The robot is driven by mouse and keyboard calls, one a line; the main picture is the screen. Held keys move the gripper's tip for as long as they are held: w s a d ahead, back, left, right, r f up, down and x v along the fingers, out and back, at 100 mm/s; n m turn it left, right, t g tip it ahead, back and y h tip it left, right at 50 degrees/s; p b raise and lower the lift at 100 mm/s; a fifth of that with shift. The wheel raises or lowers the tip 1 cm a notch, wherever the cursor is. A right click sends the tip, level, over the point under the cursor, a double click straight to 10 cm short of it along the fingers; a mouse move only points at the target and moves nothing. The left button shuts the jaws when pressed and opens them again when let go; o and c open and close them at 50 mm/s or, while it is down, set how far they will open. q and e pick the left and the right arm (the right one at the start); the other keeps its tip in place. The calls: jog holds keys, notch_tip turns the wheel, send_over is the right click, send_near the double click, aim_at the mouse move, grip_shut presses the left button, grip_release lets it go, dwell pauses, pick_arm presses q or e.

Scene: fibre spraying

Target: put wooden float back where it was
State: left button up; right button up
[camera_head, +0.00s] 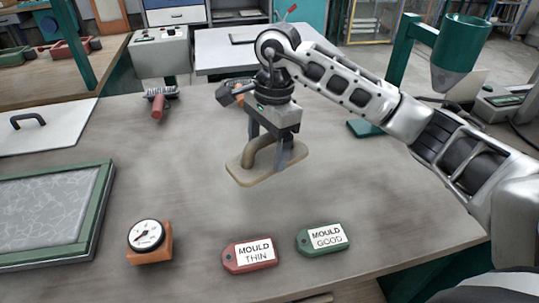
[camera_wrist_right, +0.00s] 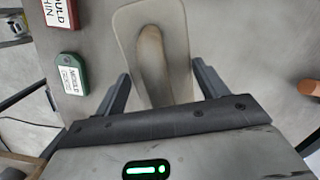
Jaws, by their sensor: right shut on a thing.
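My right gripper (camera_head: 266,140) is shut on the handle of the wooden float (camera_head: 238,174), a tan, flat, rounded-ended board with a curved handle. The float is held level, at or just above the middle of the grey workbench (camera_head: 190,190); I cannot tell whether it touches. In the right wrist view the float (camera_wrist_right: 178,22) lies between the two fingers of the right gripper (camera_wrist_right: 162,85), its handle running lengthwise. My left gripper is not in view.
A red "MOULD THIN" tag (camera_head: 250,266), a green "MOULD GOOD" tag (camera_head: 322,250) and a dial gauge (camera_head: 147,250) lie in front. A green-framed panel (camera_head: 95,215) is at left, a red-handled tool (camera_head: 157,107) behind. Bench around the float is clear.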

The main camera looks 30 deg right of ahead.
aim_at(271, 149)
jog(key=shift+w+d+f, duration=0.35)
jog(key=shift+w+f, duration=0.05)
jog(key=shift+f, duration=0.25)
jog(key=f, duration=0.1)
jog(key=f+p, duration=0.1)
jog(key=f, duration=0.1)
jog(key=shift+w+d+f, duration=0.3)
jog(key=shift+f, duration=0.25)
jog(key=shift+f, duration=0.1)
jog(key=shift+f, duration=0.15)
jog(key=o, duration=1)
jog(key=shift+o, duration=0.2)
jog(key=r, duration=0.4)
jog(key=d+r+b, duration=0.1)
jog(key=r, duration=0.7)
jog(key=shift+w+d+r, duration=0.1)
jog(key=shift+d+r, duration=0.05)
jog(key=shift+r, duration=0.1)
